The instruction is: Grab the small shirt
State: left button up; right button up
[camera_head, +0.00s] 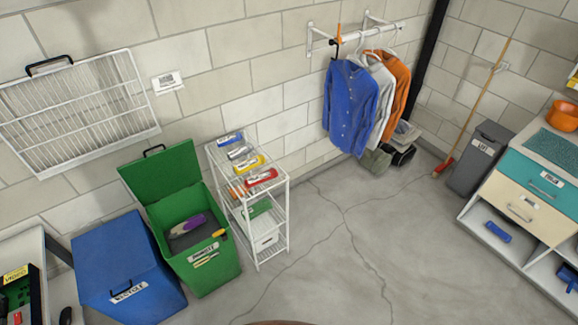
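Several shirts hang on hangers from a white wall rail (362,37) at the upper middle right. A blue button shirt (350,108) hangs in front, a grey-white shirt (382,95) is in the middle, and an orange shirt (400,75) is behind. The shirts partly overlap, so I cannot tell which is the small one. An orange hanger tag or hook (338,38) shows above the blue shirt. Neither of my grippers is in view.
A white wire rack (270,215) stands left of the shirts. An open green bin (205,265) and a closed blue bin (125,265) are further left. A grey bin (478,160), broom (475,110) and drawer unit (510,210) stand right. The middle floor (350,240) is clear.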

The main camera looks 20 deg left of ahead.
aim_at(255, 179)
jog(key=i, duration=0.8)
jog(key=u, duration=0.95)
jog(key=i, duration=0.75)
jog(key=u, duration=0.7)
